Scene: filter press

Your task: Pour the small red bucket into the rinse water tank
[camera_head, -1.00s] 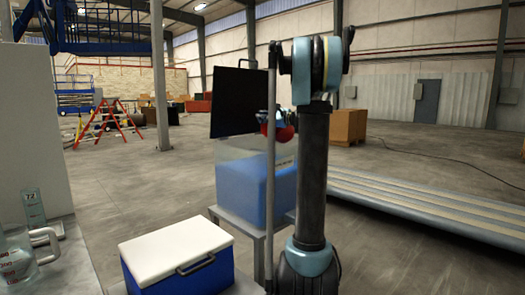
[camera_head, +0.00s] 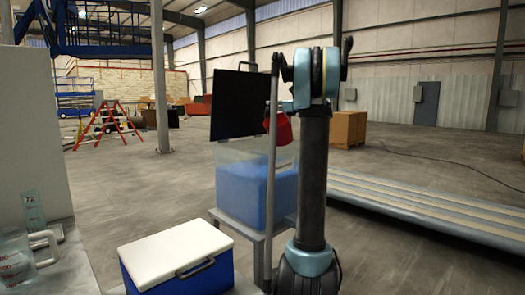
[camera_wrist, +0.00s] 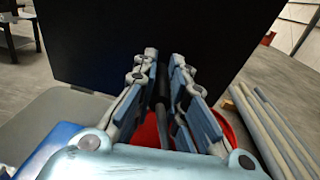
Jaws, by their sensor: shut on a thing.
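The small red bucket (camera_head: 282,131) hangs in the air beside the pole, over the right part of the rinse water tank in the head view. The tank (camera_head: 228,153) is a clear box with blue water in its lower part, standing on a grey stand. My gripper (camera_wrist: 162,75) is shut on the bucket's dark handle in the wrist view. The red bucket (camera_wrist: 149,130) shows below and behind the fingers, partly hidden by them. In the head view my arm hides most of the gripper. I cannot tell the bucket's exact tilt or what is in it.
A black upright panel (camera_head: 237,106) stands behind the tank. A blue cooler with a white lid (camera_head: 175,250) is in front. A glass beaker (camera_head: 15,262) stands on the left counter. Long metal beams (camera_head: 430,210) lie on the floor at right. Open floor lies behind.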

